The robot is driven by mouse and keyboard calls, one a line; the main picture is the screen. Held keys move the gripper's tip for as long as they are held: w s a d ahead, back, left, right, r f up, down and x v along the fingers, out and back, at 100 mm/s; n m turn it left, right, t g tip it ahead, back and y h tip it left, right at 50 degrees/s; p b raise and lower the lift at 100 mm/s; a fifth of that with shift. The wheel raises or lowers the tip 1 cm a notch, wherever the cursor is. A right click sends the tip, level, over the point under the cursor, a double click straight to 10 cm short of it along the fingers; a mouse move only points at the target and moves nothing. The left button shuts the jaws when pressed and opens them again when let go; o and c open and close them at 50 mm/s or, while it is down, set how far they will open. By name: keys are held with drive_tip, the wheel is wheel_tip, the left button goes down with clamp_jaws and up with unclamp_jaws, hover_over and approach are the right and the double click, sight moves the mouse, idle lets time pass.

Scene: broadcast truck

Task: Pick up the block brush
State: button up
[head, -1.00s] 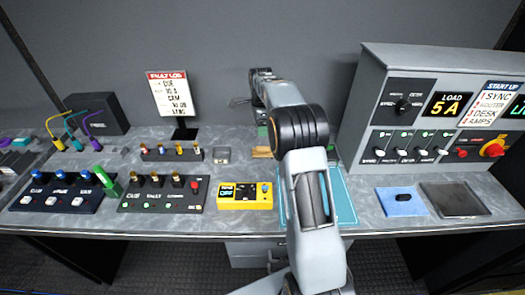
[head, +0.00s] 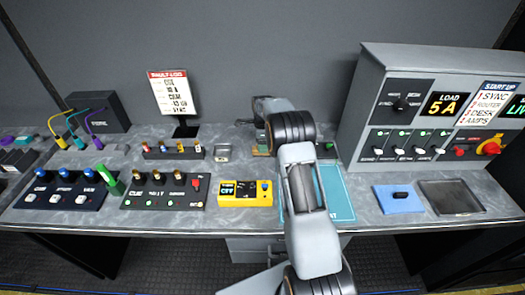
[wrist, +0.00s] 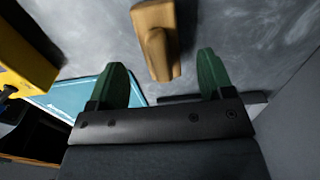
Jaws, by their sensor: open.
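The block brush is a tan wooden block (wrist: 157,38) with a narrower raised part, lying on the grey desk in the wrist view. It sits at the top middle of that view, ahead of and roughly between my gripper's green fingers. My gripper (wrist: 162,84) is open with nothing between its pads. In the head view, a sliver of the tan block (head: 259,151) shows at the back of the desk, mostly hidden by my arm. The gripper itself is largely hidden behind my arm there.
A yellow tester (head: 245,194) stands left of a teal mat (head: 335,190). A grey control cabinet (head: 355,110) rises to the right. A black switch panel (head: 160,192) and a small grey box (head: 222,153) are left.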

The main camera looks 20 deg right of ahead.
drive_tip(key=shift+d+f+p, duration=0.1)
drive_tip(key=shift+f+p, duration=0.4)
drive_tip(key=shift+f, duration=1.55)
drive_tip(key=shift+c, duration=0.3)
drive_tip(key=c, duration=1)
drive_tip(key=shift+r, duration=0.1)
drive_tip(key=shift+r, duration=0.6)
drive_tip(key=shift+s+d+r+b, duration=0.85)
drive_tip(key=shift+s+r, duration=1.1)
drive_tip(key=shift+s, duration=0.2)
drive_tip(key=shift+s+d+r+b, duration=0.85)
drive_tip(key=shift+s+r, duration=1.05)
drive_tip(key=shift+s, duration=0.3)
drive_tip(key=shift+s+d+r+b, duration=0.75)
drive_tip(key=shift+s+d+r, duration=0.15)
drive_tip(key=shift+s+r, duration=1.15)
drive_tip(key=shift+s+f, duration=0.1)
